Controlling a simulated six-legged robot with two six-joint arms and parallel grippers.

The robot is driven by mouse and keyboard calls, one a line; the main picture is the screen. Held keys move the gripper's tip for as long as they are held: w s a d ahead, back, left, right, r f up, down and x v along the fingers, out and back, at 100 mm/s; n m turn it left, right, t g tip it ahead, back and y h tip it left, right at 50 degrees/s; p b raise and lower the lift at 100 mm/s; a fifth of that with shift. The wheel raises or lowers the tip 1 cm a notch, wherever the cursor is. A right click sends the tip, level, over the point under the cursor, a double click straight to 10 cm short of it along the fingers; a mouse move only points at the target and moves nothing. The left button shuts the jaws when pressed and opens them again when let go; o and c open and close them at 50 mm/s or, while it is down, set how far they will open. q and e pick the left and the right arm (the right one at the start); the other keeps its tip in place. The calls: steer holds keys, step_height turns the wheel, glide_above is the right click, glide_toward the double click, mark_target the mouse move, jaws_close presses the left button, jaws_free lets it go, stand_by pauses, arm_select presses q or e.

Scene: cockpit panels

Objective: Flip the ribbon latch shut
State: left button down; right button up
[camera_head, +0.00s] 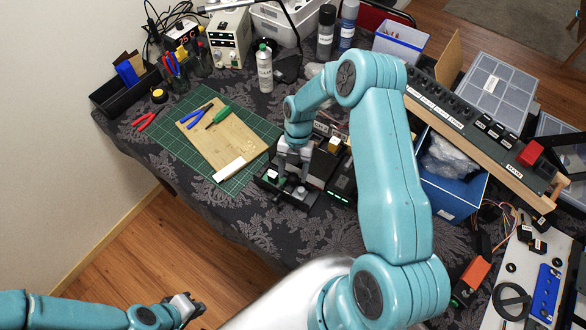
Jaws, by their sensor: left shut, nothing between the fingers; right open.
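My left gripper (192,305) is low at the left of the view, over the wood floor in front of the table. It is shut and empty, well apart from the table's things. My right gripper (284,170) reaches down from my bent blue arm to a low black device (295,197) on the table. It is open, just over the device's back left part; I cannot tell whether it touches. The device has small white parts on top and a dark upright part. I cannot make out a ribbon latch; it is too small or hidden by the gripper.
A green cutting mat (165,150) with a wooden board (235,150) and hand tools lies left of the device. A blue box (452,195) and a long switch panel (470,120) lie right of my arm. The cloth's front left is clear.

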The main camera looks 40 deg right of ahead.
steer(key=shift+s+f, duration=0.15)
steer(key=shift+f, duration=0.05)
steer(key=shift+w+d+f, duration=0.2)
steer(key=shift+d+f, duration=0.05)
steer(key=shift+a+r, duration=0.1)
steer(key=shift+a, duration=0.1)
steer(key=c, duration=0.5)
steer(key=shift+s, duration=0.1)
steer(key=c, duration=0.5)
steer(key=shift+d, duration=0.1)
steer(key=shift+c, duration=0.2)
steer(key=shift+b, duration=0.35)
steer(key=h+b, duration=0.1)
steer(key=a+h+b, duration=0.1)
steer(key=b, duration=0.1)
steer(key=a+t+h+b, duration=0.1)
steer(key=shift+s+f, duration=0.25)
steer(key=shift+f, duration=0.15)
steer(key=shift+r+h+b, duration=0.2)
steer(key=shift+h+b, duration=0.2)
steer(key=shift+b, duration=0.3)
steer(key=shift+r, duration=0.15)
steer(key=o, duration=1)
